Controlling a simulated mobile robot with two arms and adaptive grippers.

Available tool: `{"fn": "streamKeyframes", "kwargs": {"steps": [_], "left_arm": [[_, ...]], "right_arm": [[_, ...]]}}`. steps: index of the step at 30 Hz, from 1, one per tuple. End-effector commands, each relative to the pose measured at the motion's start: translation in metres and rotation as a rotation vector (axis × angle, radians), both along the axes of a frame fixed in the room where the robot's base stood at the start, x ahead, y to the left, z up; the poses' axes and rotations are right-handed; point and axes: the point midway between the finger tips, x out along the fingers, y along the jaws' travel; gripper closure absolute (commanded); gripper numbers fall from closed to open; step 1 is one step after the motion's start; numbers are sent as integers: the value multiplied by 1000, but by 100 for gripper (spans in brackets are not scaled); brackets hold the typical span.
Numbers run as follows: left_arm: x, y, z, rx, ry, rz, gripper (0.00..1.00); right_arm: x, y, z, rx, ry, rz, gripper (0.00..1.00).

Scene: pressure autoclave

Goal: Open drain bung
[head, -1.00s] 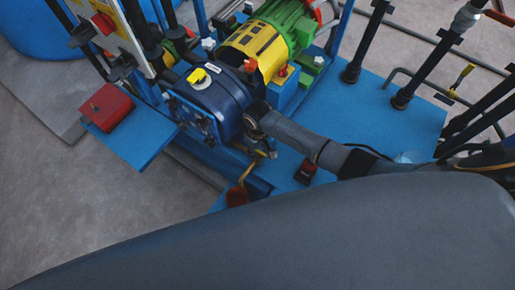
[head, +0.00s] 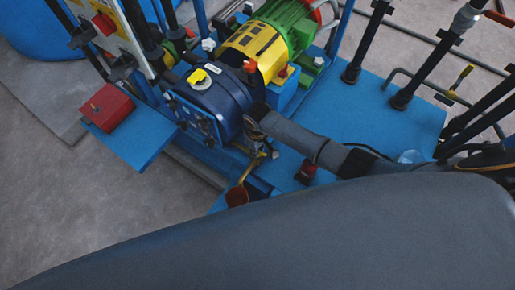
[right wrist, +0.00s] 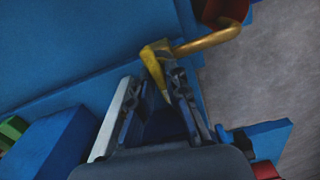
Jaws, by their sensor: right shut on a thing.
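The blue pump housing (head: 208,103) stands in the upper middle of the head view. A thin brass drain pipe (head: 247,172) runs from below it to a small dark red cup (head: 237,197). In the right wrist view the brass pipe (right wrist: 210,40) ends at the cup (right wrist: 230,8), top right. My right gripper (right wrist: 156,88) is shut on a yellow handle (right wrist: 153,62) beside the pipe's end. In the head view my right gripper (head: 258,140) is low at the housing's right side, its fingers mostly hidden. I cannot make out a separate bung. My left gripper is out of view.
A green and yellow motor (head: 262,42) stands behind the housing. A red box (head: 107,107) sits on a blue plate at left. Black vertical pipes (head: 372,40) stand at right on the blue base (head: 380,105). Grey floor is open at lower left.

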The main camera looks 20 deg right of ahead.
Motion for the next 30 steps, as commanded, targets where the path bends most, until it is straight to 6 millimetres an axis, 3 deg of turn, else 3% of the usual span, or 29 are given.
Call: {"fn": "streamKeyframes", "kwargs": {"steps": [30], "left_arm": [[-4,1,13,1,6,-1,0]], "right_arm": [[-1,0,0,-1,1,910,100]]}}
